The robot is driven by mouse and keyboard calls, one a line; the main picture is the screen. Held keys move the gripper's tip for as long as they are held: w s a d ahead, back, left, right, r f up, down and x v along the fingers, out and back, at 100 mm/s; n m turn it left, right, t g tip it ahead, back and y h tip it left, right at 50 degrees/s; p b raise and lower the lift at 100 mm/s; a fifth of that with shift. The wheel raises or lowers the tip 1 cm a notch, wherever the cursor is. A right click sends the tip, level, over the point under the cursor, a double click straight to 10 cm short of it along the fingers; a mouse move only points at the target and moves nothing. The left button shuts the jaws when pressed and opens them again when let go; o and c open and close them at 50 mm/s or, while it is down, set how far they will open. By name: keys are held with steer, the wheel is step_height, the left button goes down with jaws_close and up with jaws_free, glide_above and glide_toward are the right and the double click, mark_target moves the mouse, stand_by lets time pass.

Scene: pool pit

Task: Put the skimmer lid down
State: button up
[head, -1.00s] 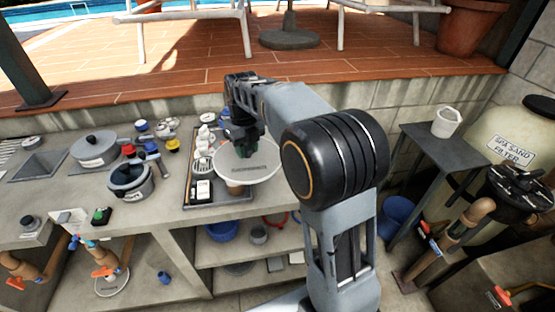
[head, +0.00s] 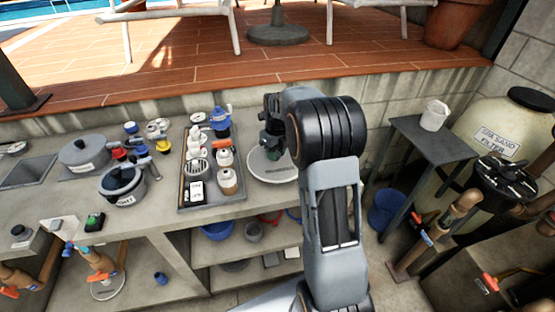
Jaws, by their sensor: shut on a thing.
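The skimmer lid (head: 264,171) is a round, pale disc with dark lettering at its near edge. It shows in the head view at the right end of the grey counter, just right of the tray. My gripper (head: 272,152) points down over the lid's middle and is shut on it. My arm hides the lid's right part and much of my gripper. I cannot tell whether the lid touches the counter or hangs just above it.
A dark tray (head: 183,197) with several bottles and small parts stands left of the lid. A grey pot (head: 85,157) and a pump housing (head: 122,184) are further left. The counter's front edge is close by. A side table (head: 432,143) with a white tub (head: 434,115) stands right.

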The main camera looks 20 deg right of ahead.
mark_target(278, 160)
steer(key=shift+d+f, duration=0.15)
steer(key=shift+f, duration=0.05)
steer(key=shift+d+f, duration=0.15)
steer(key=shift+f, duration=0.75)
steer(key=shift+d+f, duration=0.1)
steer(key=shift+f, duration=0.75)
steer(key=o, duration=1)
steer(key=shift+o, duration=0.2)
